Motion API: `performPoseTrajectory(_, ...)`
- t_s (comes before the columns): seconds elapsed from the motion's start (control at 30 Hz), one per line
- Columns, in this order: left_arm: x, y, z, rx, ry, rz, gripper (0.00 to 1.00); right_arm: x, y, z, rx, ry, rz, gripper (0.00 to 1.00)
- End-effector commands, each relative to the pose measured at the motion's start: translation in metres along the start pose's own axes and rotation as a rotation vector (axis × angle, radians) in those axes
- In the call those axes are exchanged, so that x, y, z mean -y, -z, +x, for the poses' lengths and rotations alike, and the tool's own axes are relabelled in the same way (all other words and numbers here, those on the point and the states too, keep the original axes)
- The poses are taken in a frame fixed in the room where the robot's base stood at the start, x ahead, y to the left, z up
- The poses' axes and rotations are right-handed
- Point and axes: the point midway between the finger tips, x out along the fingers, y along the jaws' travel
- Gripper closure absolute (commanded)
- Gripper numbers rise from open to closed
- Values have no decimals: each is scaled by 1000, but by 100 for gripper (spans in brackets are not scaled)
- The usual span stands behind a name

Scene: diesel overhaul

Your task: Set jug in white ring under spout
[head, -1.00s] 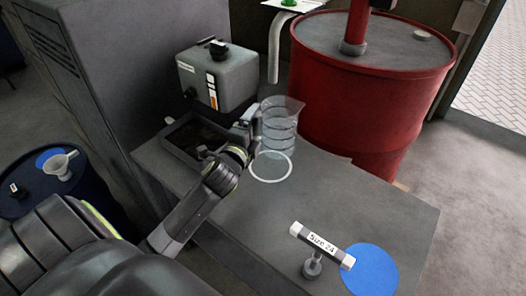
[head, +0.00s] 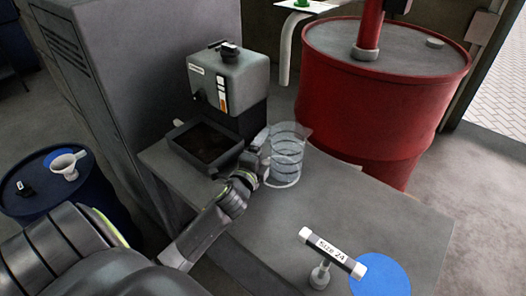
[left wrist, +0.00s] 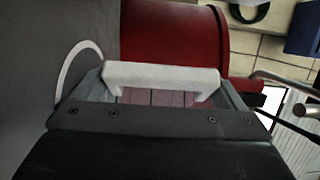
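The clear jug (head: 288,150) is upright, with dark bands around it. My left gripper (head: 261,155) is shut on its near left side, and in the left wrist view a pale handle-like bar (left wrist: 160,76) lies just ahead of the gripper. The white ring (head: 283,184) on the grey table shows around the jug's base in the head view; whether the base touches the table I cannot tell. In the left wrist view part of the ring (left wrist: 72,66) shows to the left. The grey spout pipe (head: 286,52) hangs behind and above the jug. My right gripper is not in view.
A grey machine (head: 228,82) with a dark tray (head: 205,142) stands left of the jug. A red drum (head: 385,95) stands behind. A "Size 24" T-handled tool (head: 331,252) and a blue disc (head: 380,275) are at the table's front right. The table's middle right (head: 370,215) is clear.

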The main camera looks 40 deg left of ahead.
Motion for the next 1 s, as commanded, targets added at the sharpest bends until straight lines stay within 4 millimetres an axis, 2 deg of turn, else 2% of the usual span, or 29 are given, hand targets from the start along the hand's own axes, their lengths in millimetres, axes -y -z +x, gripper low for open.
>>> performPoseTrajectory(0.2,0,0,0,0,-1,0,0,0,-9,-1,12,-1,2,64)
performPoseTrajectory(0.37,4,0,-1,0,-1,0,0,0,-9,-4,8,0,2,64)
performPoseTrajectory(0.57,2,0,-32,1,-3,-1,0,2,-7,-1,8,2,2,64)
performPoseTrajectory(0.8,1,0,-82,2,-3,-1,0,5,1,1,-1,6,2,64)
performPoseTrajectory(1.0,2,0,-109,2,-2,-2,0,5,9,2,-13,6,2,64)
